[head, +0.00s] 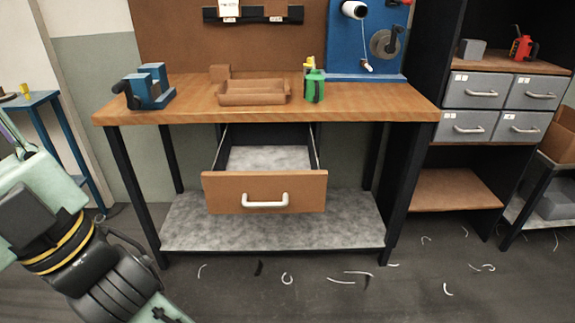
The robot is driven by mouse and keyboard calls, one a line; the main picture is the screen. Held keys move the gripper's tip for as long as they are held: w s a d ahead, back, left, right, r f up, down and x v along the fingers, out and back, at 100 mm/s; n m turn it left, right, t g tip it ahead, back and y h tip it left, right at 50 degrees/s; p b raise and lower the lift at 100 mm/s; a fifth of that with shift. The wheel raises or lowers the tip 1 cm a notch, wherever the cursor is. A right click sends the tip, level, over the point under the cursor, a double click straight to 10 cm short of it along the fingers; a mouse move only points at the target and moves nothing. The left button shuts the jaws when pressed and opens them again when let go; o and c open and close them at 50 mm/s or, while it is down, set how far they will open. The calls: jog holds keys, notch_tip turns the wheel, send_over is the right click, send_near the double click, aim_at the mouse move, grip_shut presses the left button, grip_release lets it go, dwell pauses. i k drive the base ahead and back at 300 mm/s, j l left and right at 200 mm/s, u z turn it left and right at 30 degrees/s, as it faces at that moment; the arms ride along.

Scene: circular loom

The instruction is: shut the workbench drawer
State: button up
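The workbench drawer (222,194) hangs under the workbench top (350,100) and is pulled well out toward me. Its wooden front has a white bar handle (265,203), and its grey inside floor shows empty. The drawer's side walls and dark rails run back under the top. Parts of my arm show at the lower left, to the left of the bench and apart from the drawer. I cannot make out my gripper's fingertips in this view.
A wooden tray (253,98), a blue fixture (150,89) and a green container (314,88) stand on the bench. A grey lower shelf (270,232) lies below the drawer. Shelving with grey drawers (473,91) stands at right. White scraps litter the otherwise open floor.

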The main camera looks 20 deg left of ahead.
aim_at(268, 168)
jog(key=i+j+u, duration=0.1)
jog(key=i+u, duration=0.45)
jog(key=j+z, duration=0.25)
jog(key=j, duration=0.3)
jog(key=j+z, duration=0.25)
jog(key=j, duration=0.25)
jog(key=l+u, duration=0.25)
jog(key=l, duration=0.25)
jog(key=k+l+u, duration=0.1)
jog(key=l+u, duration=0.15)
jog(key=l, duration=0.25)
jog(key=i, duration=0.6)
